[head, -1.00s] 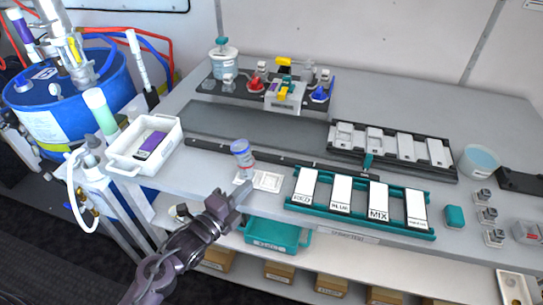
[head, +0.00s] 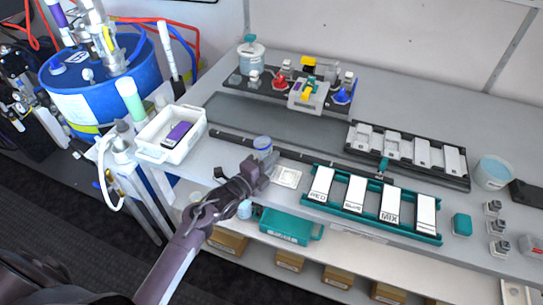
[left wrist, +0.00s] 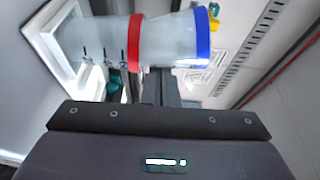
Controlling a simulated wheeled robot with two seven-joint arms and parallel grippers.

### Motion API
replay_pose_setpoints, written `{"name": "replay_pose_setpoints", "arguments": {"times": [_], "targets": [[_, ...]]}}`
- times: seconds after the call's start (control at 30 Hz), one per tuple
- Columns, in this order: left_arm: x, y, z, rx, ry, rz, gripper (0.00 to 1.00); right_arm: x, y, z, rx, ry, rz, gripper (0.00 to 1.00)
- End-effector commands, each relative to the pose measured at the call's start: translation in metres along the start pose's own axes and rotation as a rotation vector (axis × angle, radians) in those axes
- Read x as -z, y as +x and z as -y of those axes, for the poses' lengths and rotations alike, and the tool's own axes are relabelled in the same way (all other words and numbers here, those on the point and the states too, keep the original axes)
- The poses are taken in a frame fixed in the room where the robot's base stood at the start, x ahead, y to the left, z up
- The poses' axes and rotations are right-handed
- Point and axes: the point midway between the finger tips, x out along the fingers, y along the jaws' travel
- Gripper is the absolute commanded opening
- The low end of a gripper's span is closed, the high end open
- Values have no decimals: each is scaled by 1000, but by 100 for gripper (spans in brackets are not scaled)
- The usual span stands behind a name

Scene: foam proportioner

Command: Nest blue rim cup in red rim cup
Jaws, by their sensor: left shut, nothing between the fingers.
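In the head view my left gripper hides the red rim cup. My left gripper (head: 268,163) is shut and empty, right in front of the cups; whether it touches them I cannot tell. My right gripper is out of view.
A teal rack (head: 328,204) with white labelled plates is further right. A white bin (head: 152,152) with a purple-labelled item stands left. A black rail (head: 318,160) runs behind.

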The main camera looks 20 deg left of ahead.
Motion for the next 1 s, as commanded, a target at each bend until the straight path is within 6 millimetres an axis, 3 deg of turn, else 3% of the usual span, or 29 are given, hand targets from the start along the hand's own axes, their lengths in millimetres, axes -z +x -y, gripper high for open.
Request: {"name": "replay_pose_setpoints", "arguments": {"times": [0.3, 0.57, 1.0], "targets": [[-1, 0, -1, 0, 1, 0, 0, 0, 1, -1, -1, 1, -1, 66], [-18, -7, -1, 0, 2, -2, 0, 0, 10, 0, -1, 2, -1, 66], [-19, -4, -2, -1, 0, 0, 0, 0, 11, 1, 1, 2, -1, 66]]}}
